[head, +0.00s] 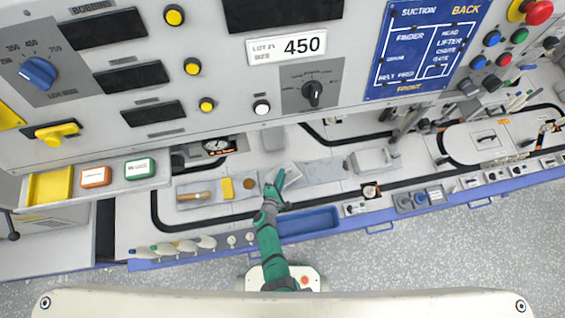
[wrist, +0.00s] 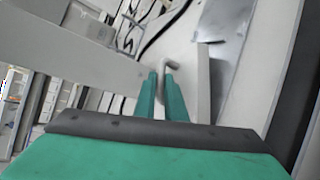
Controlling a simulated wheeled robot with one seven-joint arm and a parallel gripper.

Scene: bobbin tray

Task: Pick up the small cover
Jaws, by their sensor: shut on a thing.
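My green gripper (head: 277,180) is over the middle of the bench in the head view. In the wrist view its two fingers (wrist: 162,93) are close together around a bent grey handle (wrist: 170,66). A pale plate (wrist: 204,90) stands beside the handle, seen nearly edge-on; it appears to be the small cover. In the head view the small cover (head: 293,173) shows as a pale, tilted piece just right of the fingertips. My gripper hides part of it. I cannot tell whether its lower edge touches the bench.
A grey metal strip (head: 325,171) lies right of my gripper, with a raised grey block (head: 372,159) beyond. A blue tray (head: 308,221) is at the front edge. The control panel (head: 220,110) rises behind.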

